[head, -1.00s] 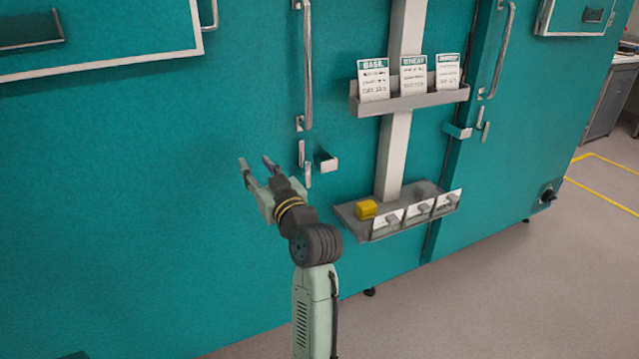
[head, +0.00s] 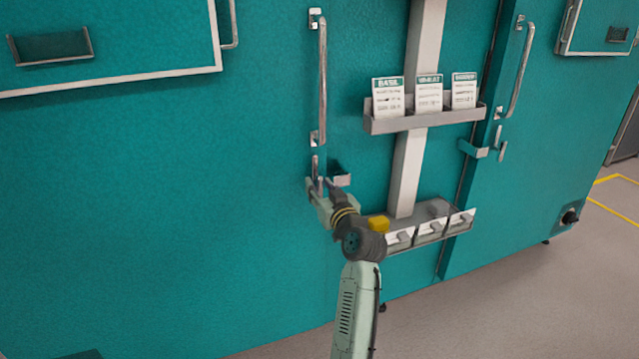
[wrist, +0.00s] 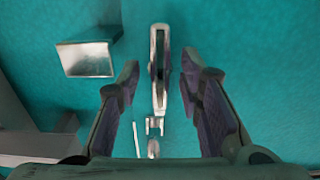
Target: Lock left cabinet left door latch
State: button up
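The latch of the left cabinet's left door is a small upright metal lever (head: 315,166) below the long door handle. In the wrist view the lever (wrist: 159,50) stands between my two fingers, with a gap on each side. My gripper (head: 320,186) is open, its fingers on either side of the lever's lower part. It also shows open in the wrist view (wrist: 159,78). A metal catch bracket (head: 340,179) sticks out just right of the lever in the head view. In the wrist view the bracket (wrist: 88,58) is at upper left, apart from the lever. My fingers partly hide the latch's lower end in the head view.
The long door handle (head: 322,85) is directly above. A shelf with cards (head: 425,121) and a lower tray (head: 430,238) with a yellow block (head: 379,223) are to the right. The teal door (head: 160,200) to the left is clear.

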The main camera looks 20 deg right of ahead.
jog(key=shift+w, duration=0.45)
jog(key=shift+c, duration=0.3)
grip_shut()
